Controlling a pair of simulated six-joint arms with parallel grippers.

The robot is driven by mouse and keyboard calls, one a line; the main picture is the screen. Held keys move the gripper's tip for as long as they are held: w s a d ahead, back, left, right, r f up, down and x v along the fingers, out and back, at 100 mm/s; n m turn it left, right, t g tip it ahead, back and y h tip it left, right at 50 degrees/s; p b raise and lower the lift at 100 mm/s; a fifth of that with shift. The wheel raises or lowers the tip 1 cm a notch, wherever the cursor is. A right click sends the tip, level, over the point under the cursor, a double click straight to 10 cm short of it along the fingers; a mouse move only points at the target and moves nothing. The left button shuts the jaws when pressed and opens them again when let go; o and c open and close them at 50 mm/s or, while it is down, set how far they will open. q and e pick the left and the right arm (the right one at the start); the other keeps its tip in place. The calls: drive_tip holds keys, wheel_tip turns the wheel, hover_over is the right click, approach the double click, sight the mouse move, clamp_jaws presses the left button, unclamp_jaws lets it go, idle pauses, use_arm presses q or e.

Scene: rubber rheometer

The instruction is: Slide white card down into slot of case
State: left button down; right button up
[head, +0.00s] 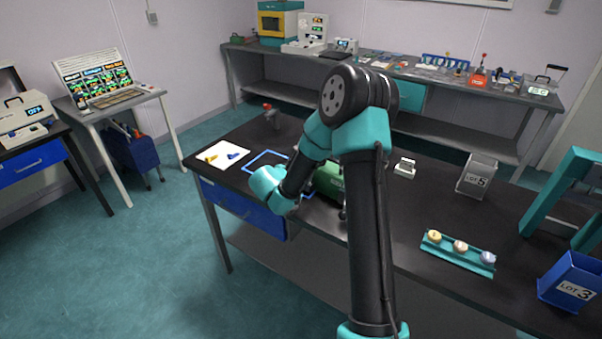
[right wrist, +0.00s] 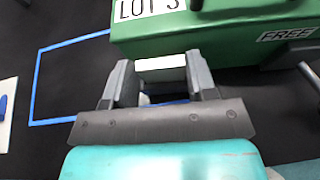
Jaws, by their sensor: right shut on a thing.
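The green case (right wrist: 215,32) fills the top right of the right wrist view, with a "LOT 3" label and a "FREE" label. It also shows in the head view (head: 329,181), partly hidden behind my right arm. My right gripper (right wrist: 158,66) is shut on the white card (right wrist: 161,70), whose pale upper part shows between the fingers. The card is close to the near side of the case; I cannot tell whether they touch. The slot cannot be made out. My left gripper is in neither view.
A blue outlined square (right wrist: 70,85) lies on the dark table left of the case. A white sheet (head: 217,154) with yellow and blue pieces lies farther left. A teal rack (head: 457,253), grey LOT 5 bin (head: 475,178) and blue LOT 3 bin (head: 571,282) stand right.

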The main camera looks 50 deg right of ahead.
drive_tip(key=shift+f, duration=0.1)
drive_tip(key=o, duration=1.1)
drive_tip(key=shift+c, duration=0.2)
drive_tip(key=shift+a, duration=0.1)
drive_tip(key=v, duration=1.7)
drive_tip(key=shift+a, duration=0.1)
